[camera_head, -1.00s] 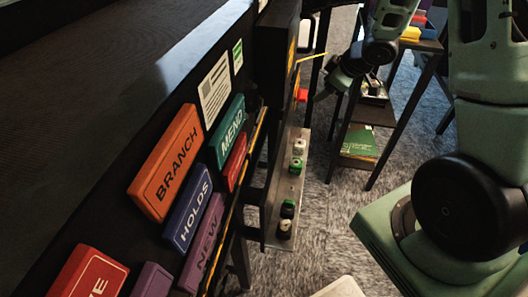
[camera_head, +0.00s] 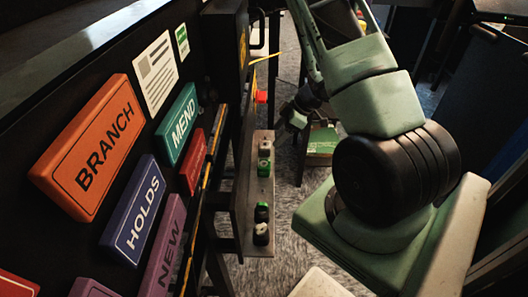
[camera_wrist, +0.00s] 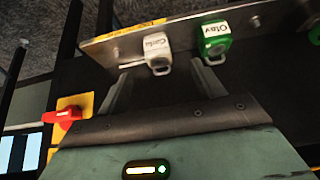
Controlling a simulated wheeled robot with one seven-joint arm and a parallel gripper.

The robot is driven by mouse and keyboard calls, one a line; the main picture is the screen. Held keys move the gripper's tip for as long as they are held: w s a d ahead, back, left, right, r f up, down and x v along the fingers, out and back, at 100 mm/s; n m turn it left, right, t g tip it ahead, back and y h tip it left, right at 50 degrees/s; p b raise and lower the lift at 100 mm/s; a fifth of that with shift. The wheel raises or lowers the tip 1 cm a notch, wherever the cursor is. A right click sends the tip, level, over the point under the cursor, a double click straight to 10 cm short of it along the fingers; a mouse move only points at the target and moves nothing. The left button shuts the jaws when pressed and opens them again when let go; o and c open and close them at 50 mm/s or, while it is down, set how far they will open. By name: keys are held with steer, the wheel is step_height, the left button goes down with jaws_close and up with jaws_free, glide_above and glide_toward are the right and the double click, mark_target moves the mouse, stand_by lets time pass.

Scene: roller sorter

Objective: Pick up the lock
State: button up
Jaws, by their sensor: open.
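Several small locks with name labels sit in a row on a metal rail. In the wrist view a white lock (camera_wrist: 157,50), with its loop towards me, lies ahead of the gap between my fingers. A green lock (camera_wrist: 215,42) is to its right, beyond the right finger. My gripper (camera_wrist: 160,88) is open and empty, apart from both locks. In the head view the white lock (camera_head: 265,145) is at the far end of the row, with the green lock (camera_head: 264,168) nearer. My gripper's fingers cannot be made out there. Which lock the task means cannot be told.
A red rotary switch (camera_wrist: 62,117) on a yellow plate is left of my gripper. The metal rail (camera_wrist: 98,47) sticks out from a dark frame. Coloured word signs, such as the orange BRANCH sign (camera_head: 92,150), line the dark panel at left.

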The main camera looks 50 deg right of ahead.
mark_target(264, 144)
steer(key=x, duration=0.3)
steer(key=b+x, duration=0.1)
steer(key=x, duration=0.3)
steer(key=shift+w+a, duration=0.25)
steer(key=shift+w, duration=0.2)
steer(key=c, duration=1.2)
